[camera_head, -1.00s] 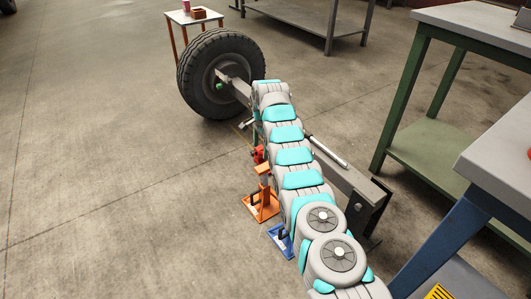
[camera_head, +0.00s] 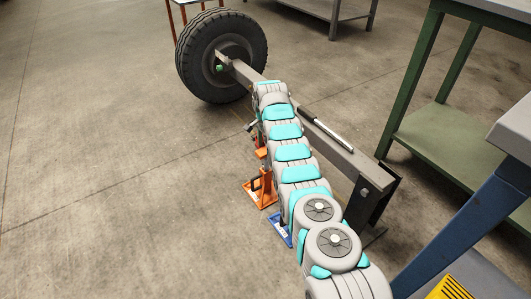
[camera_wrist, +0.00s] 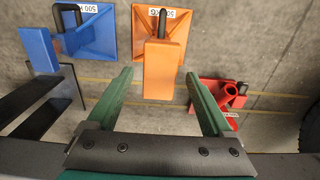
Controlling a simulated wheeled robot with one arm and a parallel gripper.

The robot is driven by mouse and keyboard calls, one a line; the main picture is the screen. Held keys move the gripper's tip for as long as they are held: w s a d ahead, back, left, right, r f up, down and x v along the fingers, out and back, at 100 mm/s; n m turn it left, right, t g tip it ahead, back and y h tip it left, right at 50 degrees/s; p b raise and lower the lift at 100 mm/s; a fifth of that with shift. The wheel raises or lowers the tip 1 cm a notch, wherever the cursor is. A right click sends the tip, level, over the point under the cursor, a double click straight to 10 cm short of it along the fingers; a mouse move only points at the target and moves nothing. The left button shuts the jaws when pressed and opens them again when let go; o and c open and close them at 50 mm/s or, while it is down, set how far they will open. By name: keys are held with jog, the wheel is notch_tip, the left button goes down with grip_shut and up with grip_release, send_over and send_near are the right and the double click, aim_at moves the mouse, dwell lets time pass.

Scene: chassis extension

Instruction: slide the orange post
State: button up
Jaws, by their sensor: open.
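The orange post (camera_wrist: 157,68) shows in the wrist view as a block on a flat orange base plate (camera_wrist: 180,20) with a dark handle and a white label. My gripper (camera_wrist: 159,74) is open, with green fingers on the left and right of the post's top. I cannot tell whether the top is at fingertip depth; no finger visibly touches it. In the head view the orange post (camera_head: 266,184) stands on the floor, left of my arm, which partly hides it. My gripper is hidden there.
A blue stand (camera_wrist: 92,35) is left of the orange one, and a red stand (camera_wrist: 218,93) is right. A long grey beam (camera_head: 335,150) with a large tyre (camera_head: 190,60) runs along my arm's right. A green table (camera_head: 425,110) stands right; floor at left is clear.

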jog(key=shift+f, duration=0.5)
grip_shut()
dwell(0.3)
